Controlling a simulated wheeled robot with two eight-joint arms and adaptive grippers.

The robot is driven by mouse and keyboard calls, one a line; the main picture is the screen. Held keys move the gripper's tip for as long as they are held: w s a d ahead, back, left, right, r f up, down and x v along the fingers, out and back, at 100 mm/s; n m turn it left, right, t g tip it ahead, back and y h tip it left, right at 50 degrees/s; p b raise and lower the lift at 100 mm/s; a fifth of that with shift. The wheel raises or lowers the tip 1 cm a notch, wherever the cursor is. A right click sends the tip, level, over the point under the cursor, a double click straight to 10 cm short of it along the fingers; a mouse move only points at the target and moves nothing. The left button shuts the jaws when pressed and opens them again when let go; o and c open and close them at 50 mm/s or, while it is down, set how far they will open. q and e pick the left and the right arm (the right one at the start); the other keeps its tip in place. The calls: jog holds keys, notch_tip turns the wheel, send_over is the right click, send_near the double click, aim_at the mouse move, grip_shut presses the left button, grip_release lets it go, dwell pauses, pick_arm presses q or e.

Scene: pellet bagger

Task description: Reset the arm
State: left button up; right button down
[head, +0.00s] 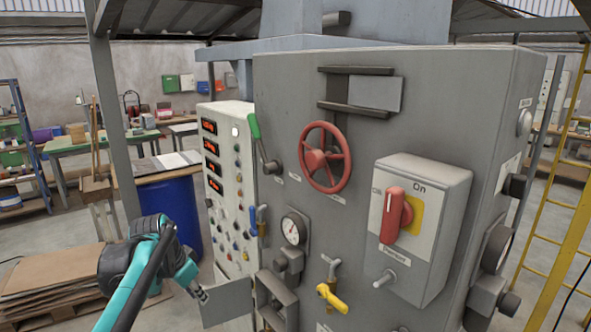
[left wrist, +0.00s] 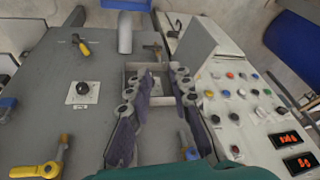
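My left arm, teal and black, comes in at the lower left of the head view. Its gripper (head: 201,295) is beside a grey metal flap (head: 228,303) low on the machine's front; I cannot tell whether they touch. In the left wrist view the two dark, jointed fingers of my left gripper (left wrist: 155,84) are spread apart with nothing held between them. Behind them shows a grey box-like frame (left wrist: 133,70) on the machine. My right gripper is in neither view.
The grey machine (head: 290,110) fills the middle, with a red handwheel (head: 325,157), a red switch (head: 395,216), a gauge (head: 294,230) and a yellow valve handle (head: 331,297). A control panel (head: 226,150), blue barrel (head: 172,211) and cardboard stack (head: 50,277) stand left. A yellow ladder (head: 552,220) stands right.

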pick_arm(q)
jog(key=s+d+f+n+t, duration=0.1)
jog(key=s+d+f+n, duration=0.1)
jog(key=s+f, duration=0.2)
jog(key=s+d+f+n+t+b, duration=0.1)
jog(key=s+f, duration=0.3)
jog(key=s, duration=0.7)
jog(key=s+d+f+n+t+y, duration=0.1)
jog(key=s+d+f+n, duration=0.2)
jog(key=s, duration=0.5)
jog(key=shift+d+f+b, duration=0.3)
jog(key=shift+f+b, duration=0.05)
jog(key=shift+f, duration=0.3)
jog(key=shift+a, duration=0.1)
